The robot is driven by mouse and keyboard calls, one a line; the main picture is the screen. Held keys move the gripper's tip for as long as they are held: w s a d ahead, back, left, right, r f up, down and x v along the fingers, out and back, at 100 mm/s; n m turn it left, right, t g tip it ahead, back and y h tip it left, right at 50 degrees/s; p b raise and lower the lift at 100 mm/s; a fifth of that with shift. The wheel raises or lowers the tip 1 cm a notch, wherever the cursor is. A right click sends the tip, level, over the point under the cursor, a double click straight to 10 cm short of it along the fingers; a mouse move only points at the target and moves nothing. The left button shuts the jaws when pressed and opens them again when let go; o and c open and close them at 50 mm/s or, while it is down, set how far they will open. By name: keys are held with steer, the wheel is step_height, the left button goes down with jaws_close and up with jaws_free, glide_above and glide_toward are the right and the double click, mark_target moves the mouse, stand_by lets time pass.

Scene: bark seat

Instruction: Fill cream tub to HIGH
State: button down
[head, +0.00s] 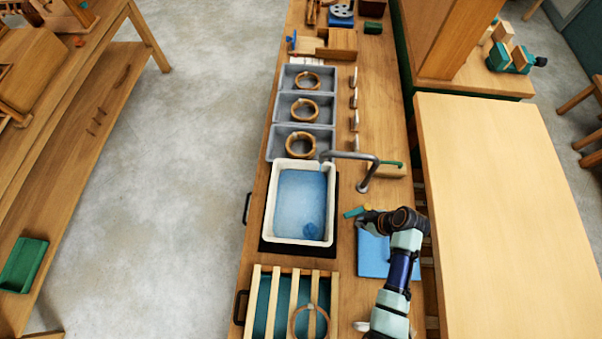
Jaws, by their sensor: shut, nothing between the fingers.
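The cream tub (271,205) sits on a dark base in the counter, near the middle of the head view. Blue water (300,190) covers its floor inside the cream walls. A darker blue lump (313,230) lies at the tub's lower right. I cannot read any HIGH mark or the exact water level. A grey tap (370,168) stands to the right of the tub, with its spout reaching left over the tub's far right corner; I cannot tell whether water runs. My gripper (361,221) is shut and empty, right of the tub, above or beside a blue pad.
The blue pad (373,257) lies by my gripper, with a small teal and yellow piece (355,211) beside it. Grey trays with wooden rings (302,108) line the counter beyond the tub. A slatted rack (270,300) stands nearer. A green-tipped bar (391,164) is near the tap.

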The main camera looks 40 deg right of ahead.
steer(key=shift+w, duration=0.1)
steer(key=shift+w+d+b, duration=0.2)
steer(key=shift+w, duration=0.55)
steer(key=shift+w+d+b, duration=0.15)
steer(key=shift+w, duration=0.6)
steer(key=p+v, duration=0.6)
steer(key=p, duration=0.1)
steer(key=shift+w+a+r, duration=0.25)
steer(key=shift+w+a, duration=0.05)
steer(key=shift+a, duration=0.35)
